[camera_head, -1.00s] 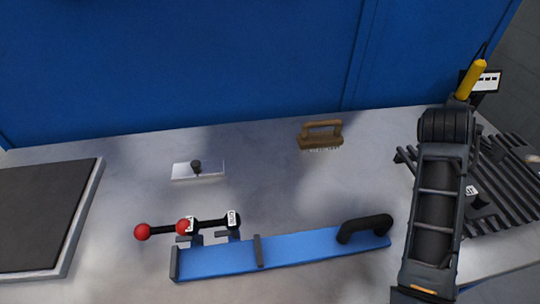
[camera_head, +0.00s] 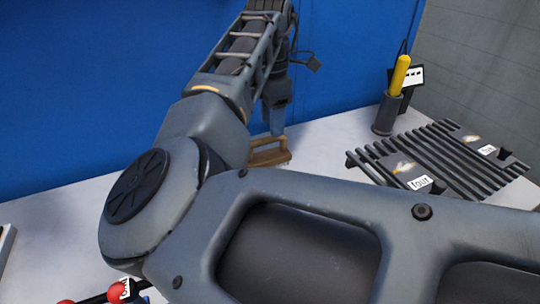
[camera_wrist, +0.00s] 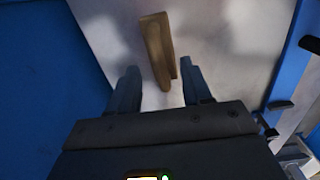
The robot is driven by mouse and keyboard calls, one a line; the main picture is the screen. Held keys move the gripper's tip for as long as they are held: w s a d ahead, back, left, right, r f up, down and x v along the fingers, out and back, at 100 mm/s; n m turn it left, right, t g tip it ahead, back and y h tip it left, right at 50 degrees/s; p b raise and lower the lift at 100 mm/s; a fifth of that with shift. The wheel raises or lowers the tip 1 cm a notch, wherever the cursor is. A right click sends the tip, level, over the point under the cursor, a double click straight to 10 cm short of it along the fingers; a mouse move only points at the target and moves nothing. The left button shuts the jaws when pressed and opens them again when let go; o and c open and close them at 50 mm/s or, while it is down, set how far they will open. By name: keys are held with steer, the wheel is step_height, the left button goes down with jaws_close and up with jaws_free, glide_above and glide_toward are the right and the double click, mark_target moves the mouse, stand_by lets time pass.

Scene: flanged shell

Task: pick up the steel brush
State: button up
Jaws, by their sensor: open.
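The steel brush, a wooden block with a loop handle (camera_head: 270,153), stands on the grey table near the blue back wall. My arm covers part of it in the head view, and its bristles are hidden there. In the wrist view the brush (camera_wrist: 156,45) lies ahead of and between the two fingers. My gripper (camera_wrist: 160,68) is open and empty. In the head view my gripper (camera_head: 276,128) points down just above the brush. I cannot tell whether the fingers are beside the handle or still above it.
A slatted black rack (camera_head: 440,158) with labelled pieces is on the right. A dark cup (camera_head: 388,115) holding a yellow-handled tool (camera_head: 400,75) stands behind it. Red knobs (camera_head: 118,289) show at lower left. A blue fixture (camera_wrist: 288,55) is at the right of the wrist view.

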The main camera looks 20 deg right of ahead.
mark_target(267, 137)
steer(key=shift+w+a+r, duration=0.15)
steer(key=shift+w+a, duration=0.05)
steer(key=shift+a, duration=0.4)
step_height(267, 137, down, 8)
steer(key=shift+r, duration=0.2)
jaws_close()
